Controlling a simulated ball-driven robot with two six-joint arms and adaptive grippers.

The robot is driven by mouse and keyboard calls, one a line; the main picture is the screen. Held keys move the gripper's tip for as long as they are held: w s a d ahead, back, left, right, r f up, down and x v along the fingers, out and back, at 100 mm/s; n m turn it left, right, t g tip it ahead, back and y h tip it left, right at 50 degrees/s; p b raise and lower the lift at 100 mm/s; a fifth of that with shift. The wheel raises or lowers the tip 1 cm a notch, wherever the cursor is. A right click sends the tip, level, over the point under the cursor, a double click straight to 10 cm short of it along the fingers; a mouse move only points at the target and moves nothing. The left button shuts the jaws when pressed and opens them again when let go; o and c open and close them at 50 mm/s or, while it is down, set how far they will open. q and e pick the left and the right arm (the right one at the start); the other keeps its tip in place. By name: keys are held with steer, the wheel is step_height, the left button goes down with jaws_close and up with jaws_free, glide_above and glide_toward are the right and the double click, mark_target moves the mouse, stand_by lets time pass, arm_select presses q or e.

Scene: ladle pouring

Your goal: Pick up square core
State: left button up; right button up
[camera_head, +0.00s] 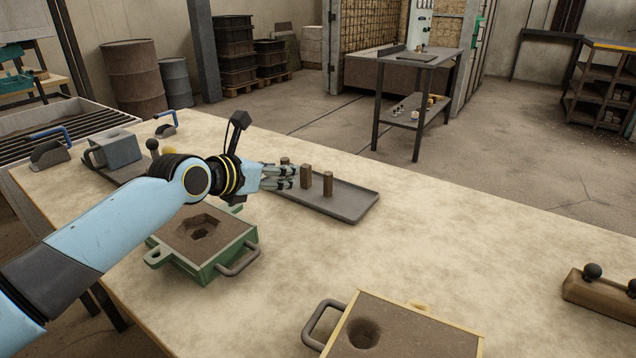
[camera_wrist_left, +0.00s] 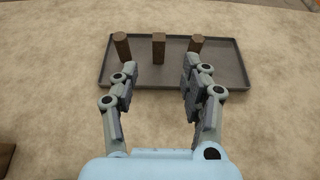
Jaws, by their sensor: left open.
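A dark grey tray (camera_head: 352,207) on the table holds three upright brown cores; it also shows in the left wrist view (camera_wrist_left: 178,82). The middle core (camera_head: 306,176) looks square-topped in the wrist view (camera_wrist_left: 158,48). Another core stands to its left (camera_wrist_left: 122,46) and another to its right (camera_wrist_left: 196,44); their exact shapes are hard to tell. My left gripper (camera_head: 297,176) is open and empty at the tray. In the wrist view its spread fingers (camera_wrist_left: 160,72) point at the tray, with the middle core beyond the gap between them. My right gripper is out of view.
A green-framed mold (camera_head: 216,262) sits below my left arm. A yellow-edged mold (camera_head: 420,340) is at the front. A grey ladle-like vessel (camera_head: 116,149) stands at the left. A wooden block with black knobs (camera_head: 600,296) is at the right. The table right of the tray is clear.

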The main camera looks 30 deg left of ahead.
mark_target(303, 173)
arm_select(q)
steer(key=b+x, duration=0.2)
steer(key=x, duration=0.3)
steer(key=shift+w+d, duration=0.1)
steer(key=shift+w, duration=0.2)
steer(key=shift+w+f, duration=0.25)
steer(key=shift+w, duration=0.05)
steer(key=b+x, duration=0.1)
steer(key=x, duration=0.1)
steer(key=b+x, duration=0.1)
steer(key=shift+w+f+b, duration=0.25)
steer(key=shift+f+b, duration=0.05)
steer(key=shift+f, duration=0.15)
steer(key=shift+w, duration=0.35)
steer(key=shift+c, duration=1.1)
jaws_close()
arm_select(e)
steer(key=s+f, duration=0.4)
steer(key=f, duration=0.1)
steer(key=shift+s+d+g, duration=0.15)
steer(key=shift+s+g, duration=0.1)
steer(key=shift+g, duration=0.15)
